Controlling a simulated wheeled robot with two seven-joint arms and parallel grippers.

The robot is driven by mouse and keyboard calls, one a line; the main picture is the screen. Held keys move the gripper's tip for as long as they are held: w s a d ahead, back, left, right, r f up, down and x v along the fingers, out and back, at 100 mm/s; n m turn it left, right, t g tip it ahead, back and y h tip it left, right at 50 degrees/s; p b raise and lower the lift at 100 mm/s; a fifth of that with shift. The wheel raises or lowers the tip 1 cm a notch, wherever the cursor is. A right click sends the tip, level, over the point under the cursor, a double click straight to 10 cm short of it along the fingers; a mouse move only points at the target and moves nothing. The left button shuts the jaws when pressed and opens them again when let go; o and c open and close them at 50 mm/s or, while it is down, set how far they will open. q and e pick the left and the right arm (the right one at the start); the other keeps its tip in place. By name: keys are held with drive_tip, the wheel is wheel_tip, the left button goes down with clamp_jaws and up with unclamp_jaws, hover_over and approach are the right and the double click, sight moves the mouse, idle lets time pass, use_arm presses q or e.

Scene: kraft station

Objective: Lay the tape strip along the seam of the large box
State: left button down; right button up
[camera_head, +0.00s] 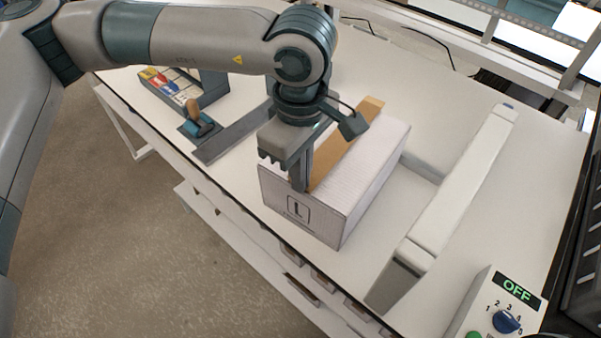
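The large box (366,186) is a white carton marked "L" on its front face. It stands closed on the white table. A brown tape strip (346,147) runs lengthwise along the middle of its top, and its far end reaches past the box's back edge. My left gripper (299,186) points down over the near end of the strip, at the box's front top edge. Its fingers look close together there. I cannot tell whether they hold the strip's end. The seam is hidden under the strip and the gripper. My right gripper is not in view.
A long white bar (464,185) stands right of the box. A control box (507,306) with a dial and "OFF" display is at the lower right. A blue tool with a wooden knob (199,122) and a tray of coloured items (172,84) are at the left.

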use_arm(q)
drive_tip(key=shift+f+b, duration=0.2)
drive_tip(key=shift+b, duration=0.15)
idle(0.4)
drive_tip(key=c, duration=2)
unclamp_jaws()
drive_tip(key=shift+r, duration=0.15)
drive_tip(key=shift+r, duration=2.1)
